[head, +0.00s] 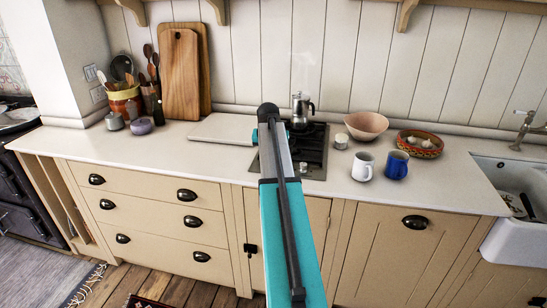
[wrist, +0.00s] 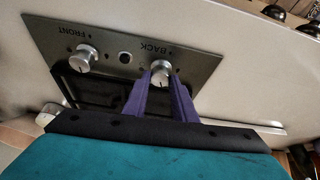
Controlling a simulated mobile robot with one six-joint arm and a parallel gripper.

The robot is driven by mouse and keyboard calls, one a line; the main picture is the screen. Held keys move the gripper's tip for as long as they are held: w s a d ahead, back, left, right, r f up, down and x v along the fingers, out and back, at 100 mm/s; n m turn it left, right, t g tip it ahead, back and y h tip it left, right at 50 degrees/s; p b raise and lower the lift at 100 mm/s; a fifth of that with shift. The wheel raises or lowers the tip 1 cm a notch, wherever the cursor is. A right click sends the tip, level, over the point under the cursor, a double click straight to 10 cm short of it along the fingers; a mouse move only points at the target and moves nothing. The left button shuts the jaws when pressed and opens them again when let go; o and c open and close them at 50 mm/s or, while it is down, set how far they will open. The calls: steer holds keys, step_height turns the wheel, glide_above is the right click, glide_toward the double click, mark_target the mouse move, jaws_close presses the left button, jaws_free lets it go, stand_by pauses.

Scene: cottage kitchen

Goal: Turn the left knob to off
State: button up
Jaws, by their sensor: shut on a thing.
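In the wrist view the hob's dark control panel (wrist: 205,52) bears two silver knobs, with labels upside down. The knob labelled BACK (wrist: 161,68) is at the picture's right; it is the left one when the labels are read upright. The knob labelled FRONT (wrist: 82,58) stands free at the picture's left. My gripper (wrist: 160,74) has its two purple fingers shut on the BACK knob, one on either side. I cannot read its setting surely.
A moka pot (head: 300,110) stands on the hob with faint steam above. A small jar (head: 341,141), a pink bowl (head: 366,125), a white mug (head: 363,166) and a blue mug (head: 396,165) stand to its right.

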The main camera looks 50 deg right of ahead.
steer(key=shift+w+a+m+g, duration=0.15)
steer(key=shift+m+g, duration=0.25)
steer(key=shift+m, duration=0.6)
steer(key=shift+w+a+m+g, duration=0.15)
steer(key=shift+m+g, duration=0.25)
steer(key=shift+m, duration=0.6)
steer(key=o, duration=1)
steer(key=shift+o, duration=0.2)
steer(key=shift+d, duration=0.1)
steer(key=shift+s, duration=0.1)
steer(key=shift+r, duration=0.1)
steer(key=shift+s+a+r+h, duration=0.1)
steer(key=shift+a+r+h, duration=0.15)
steer(key=shift+r, duration=0.25)
steer(key=b+v, duration=0.2)
steer(key=v, duration=1)
steer(key=shift+r, duration=0.25)
